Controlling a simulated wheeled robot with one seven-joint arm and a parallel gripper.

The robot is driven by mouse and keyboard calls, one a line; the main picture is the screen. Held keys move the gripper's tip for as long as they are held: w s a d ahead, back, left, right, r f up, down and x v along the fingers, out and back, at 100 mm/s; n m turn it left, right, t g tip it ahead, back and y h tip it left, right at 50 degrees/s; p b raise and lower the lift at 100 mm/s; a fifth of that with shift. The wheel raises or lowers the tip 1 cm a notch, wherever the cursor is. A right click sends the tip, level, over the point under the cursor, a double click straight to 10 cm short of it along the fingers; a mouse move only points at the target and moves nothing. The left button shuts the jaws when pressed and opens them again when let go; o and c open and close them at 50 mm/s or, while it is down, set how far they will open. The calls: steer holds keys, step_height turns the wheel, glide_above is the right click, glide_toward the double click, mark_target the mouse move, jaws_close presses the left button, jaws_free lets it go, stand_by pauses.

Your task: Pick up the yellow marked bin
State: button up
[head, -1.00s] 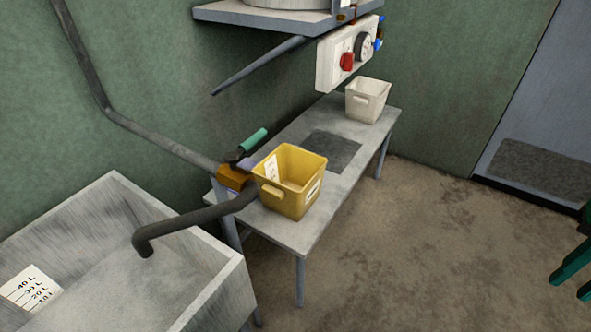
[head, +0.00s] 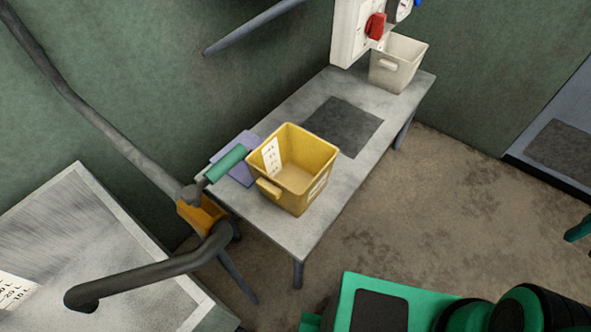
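The yellow bin (head: 297,172) stands upright on a grey metal bench (head: 256,206), at its near left end. It has a side handle, a white marked label inside and another label on its outer front. It looks empty. Green and black parts of my own arm (head: 420,305) show at the bottom right, apart from the bin. My gripper's fingers cannot be made out.
A white bin (head: 397,66) stands at the bench's far end under a control box (head: 355,30). A dark mat (head: 343,125) lies between the bins. Floor at right is clear.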

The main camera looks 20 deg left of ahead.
steer(key=w+a+f+n, duration=0.4)
steer(key=w+f+n, duration=0.25)
steer(key=w, duration=0.35)
steer(key=n+t+y, duration=0.6)
steer(key=n+y, duration=0.7)
steer(key=n, duration=0.1)
glide_toward(317, 139)
steer(key=shift+m, duration=0.25)
steer(key=x, duration=0.5)
steer(key=shift+w+r, duration=0.15)
steer(key=shift+x, duration=2.6)
steer(key=shift+d, duration=0.1)
jaws_close()
